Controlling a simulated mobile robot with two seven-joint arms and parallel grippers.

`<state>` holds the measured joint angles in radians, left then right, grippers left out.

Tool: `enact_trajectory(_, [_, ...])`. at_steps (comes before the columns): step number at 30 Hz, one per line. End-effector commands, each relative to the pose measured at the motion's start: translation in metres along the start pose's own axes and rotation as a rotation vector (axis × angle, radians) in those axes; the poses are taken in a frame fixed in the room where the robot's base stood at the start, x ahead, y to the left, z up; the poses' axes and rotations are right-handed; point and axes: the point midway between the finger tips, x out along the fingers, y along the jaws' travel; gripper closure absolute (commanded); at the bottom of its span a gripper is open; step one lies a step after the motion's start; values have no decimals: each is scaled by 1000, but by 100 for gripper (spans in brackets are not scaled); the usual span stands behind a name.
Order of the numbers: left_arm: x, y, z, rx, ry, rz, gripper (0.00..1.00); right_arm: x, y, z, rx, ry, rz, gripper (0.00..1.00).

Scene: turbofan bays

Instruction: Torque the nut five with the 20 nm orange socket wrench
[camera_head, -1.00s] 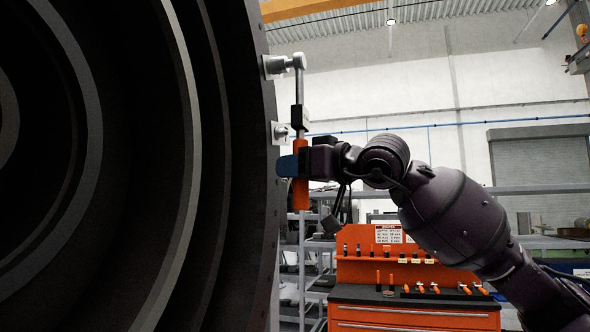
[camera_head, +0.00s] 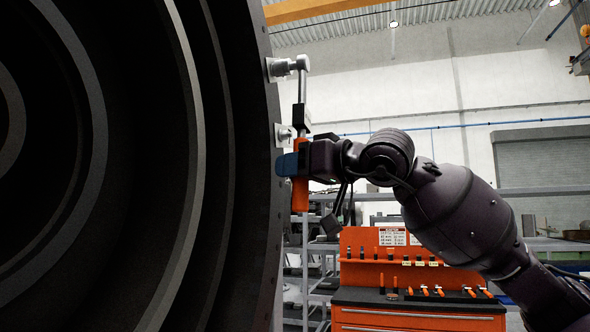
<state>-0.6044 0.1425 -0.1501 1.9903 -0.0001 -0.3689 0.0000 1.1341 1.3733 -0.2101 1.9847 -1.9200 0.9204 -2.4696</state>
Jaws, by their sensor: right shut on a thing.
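The orange socket wrench (camera_head: 301,196) stands upright beside the right edge of the dark turbofan casing (camera_head: 240,150). Its head is at the top, on or against a nut (camera_head: 278,69) on the casing rim; I cannot tell how fully it is seated. A second nut (camera_head: 284,135) sits lower on the rim, just behind the wrench shaft; no numbers show. My right gripper (camera_head: 292,164), with blue fingertips, is shut on the orange handle. My left gripper is not in view.
An orange tool cabinet (camera_head: 415,321) with a pegboard and several orange-handled tools stands behind, at the lower right. Grey shelving (camera_head: 318,262) stands beside it. The large casing fills the left half of the view, close to my right gripper.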

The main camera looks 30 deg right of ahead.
Motion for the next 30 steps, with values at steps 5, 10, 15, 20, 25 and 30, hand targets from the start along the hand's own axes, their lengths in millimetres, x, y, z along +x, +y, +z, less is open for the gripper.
enact_trajectory(5, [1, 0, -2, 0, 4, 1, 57, -2, -8, -1, 33, -7, -2, 100])
enact_trajectory(10, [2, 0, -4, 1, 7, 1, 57, -3, -11, 0, 56, -14, 1, 100])
enact_trajectory(15, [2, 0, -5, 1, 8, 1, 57, -4, -12, 0, 61, -14, 1, 100])
enact_trajectory(20, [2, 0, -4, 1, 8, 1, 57, -4, -12, 0, 60, -14, 1, 100])
enact_trajectory(25, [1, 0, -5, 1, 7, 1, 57, -4, -16, -2, 75, -18, -1, 100])
enact_trajectory(30, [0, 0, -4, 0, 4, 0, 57, -6, -19, -1, 97, -24, 0, 100])
